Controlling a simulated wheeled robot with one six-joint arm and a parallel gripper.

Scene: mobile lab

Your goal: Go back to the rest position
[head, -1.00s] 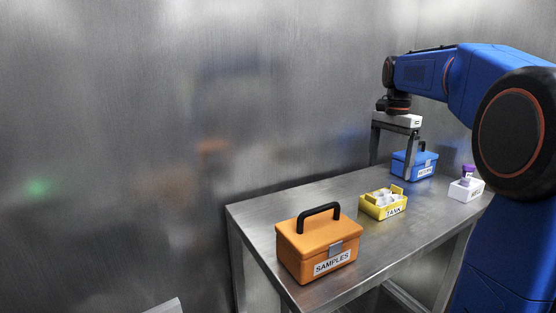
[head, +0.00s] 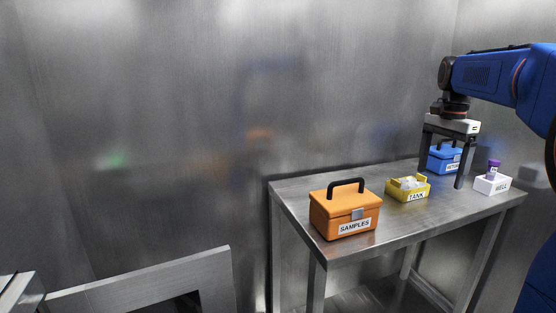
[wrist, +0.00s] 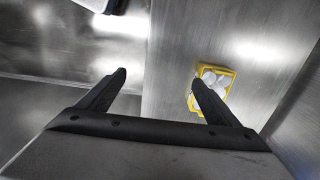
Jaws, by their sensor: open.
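My gripper (head: 442,163) hangs from my blue arm at the right of the head view, its two fingers pointing down, apart and empty. It appears in front of the blue case and above the table; the exact height is hard to tell. In the wrist view my gripper (wrist: 157,78) shows its two dark fingers spread, with nothing between them but metal surfaces. The right finger partly covers the yellow TANK box (wrist: 228,72) below.
The metal table (head: 325,247) bears the orange SAMPLES case (head: 328,218), the yellow TANK box (head: 395,193), a blue case (head: 437,160) and a white WELL block (head: 484,186) with a purple-capped vial (head: 493,168). Metal walls stand behind. A grey metal frame (head: 215,275) stands at lower left.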

